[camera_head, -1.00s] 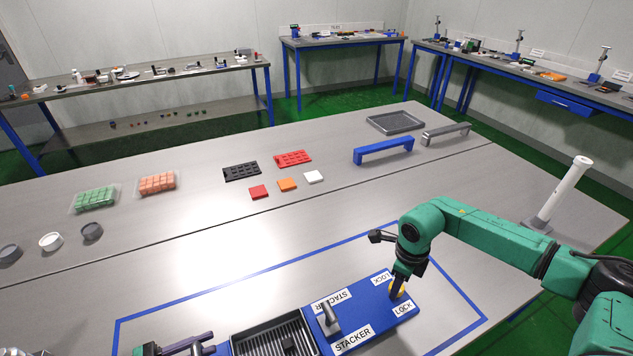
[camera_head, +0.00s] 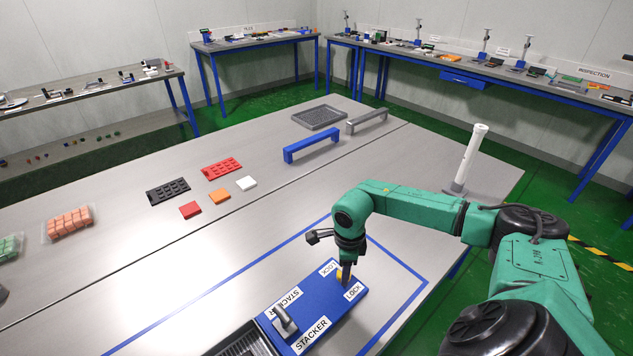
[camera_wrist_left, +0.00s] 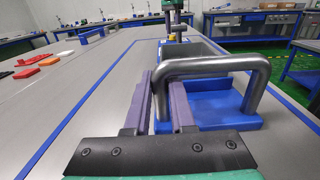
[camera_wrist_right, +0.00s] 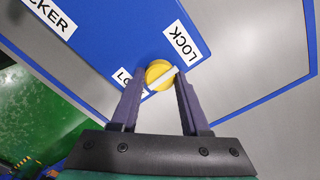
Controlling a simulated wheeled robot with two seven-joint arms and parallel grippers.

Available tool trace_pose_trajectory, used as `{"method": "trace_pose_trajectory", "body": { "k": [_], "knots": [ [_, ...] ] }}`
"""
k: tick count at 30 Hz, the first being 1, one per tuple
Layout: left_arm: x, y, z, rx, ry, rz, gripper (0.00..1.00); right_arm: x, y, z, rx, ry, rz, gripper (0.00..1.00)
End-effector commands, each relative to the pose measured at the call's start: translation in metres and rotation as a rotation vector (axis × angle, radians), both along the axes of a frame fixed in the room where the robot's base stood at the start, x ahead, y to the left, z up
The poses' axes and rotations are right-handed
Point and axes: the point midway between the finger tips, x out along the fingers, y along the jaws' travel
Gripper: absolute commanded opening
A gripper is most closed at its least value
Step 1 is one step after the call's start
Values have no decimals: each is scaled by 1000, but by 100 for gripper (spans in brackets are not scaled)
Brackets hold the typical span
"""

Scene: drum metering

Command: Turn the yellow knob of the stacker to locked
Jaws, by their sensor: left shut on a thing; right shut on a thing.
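The yellow knob (camera_head: 341,276) is on the blue stacker (camera_head: 327,300), near a LOCK label (camera_head: 354,291). A second LOCK label lies at the knob's other side. In the right wrist view the knob (camera_wrist_right: 157,73) has a white diagonal stripe. My right gripper (camera_head: 345,272) points down with its fingers closed on either side of the knob. My left gripper (camera_wrist_left: 163,85) is outside the head view. In the left wrist view its fingers are closed around the near leg of a grey bar handle (camera_wrist_left: 210,66) on the stacker.
A grey lever (camera_head: 284,320) stands on the stacker beside a ribbed tray (camera_head: 240,340). A blue outline on the table surrounds the stacker. Red (camera_head: 190,209), orange (camera_head: 219,195) and white (camera_head: 247,183) tiles lie farther back. A white post (camera_head: 468,158) stands at right.

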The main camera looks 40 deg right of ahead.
Motion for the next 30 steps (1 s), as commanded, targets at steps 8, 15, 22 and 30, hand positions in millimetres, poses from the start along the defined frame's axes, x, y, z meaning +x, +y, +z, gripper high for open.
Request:
{"method": "trace_pose_trajectory", "body": {
  "k": [8,15,22,30],
  "knots": [
    [0,0,-1,3,2,0,0,0,0,0,-1,0,0,76],
    [0,0,-1,3,2,0,0,0,-1,8,-2,-1,0,76],
    [0,0,-1,2,2,0,0,1,-1,64,-2,-5,0,76],
    [0,0,-1,2,1,0,0,1,-1,117,-2,-2,0,76]
  ]
}}
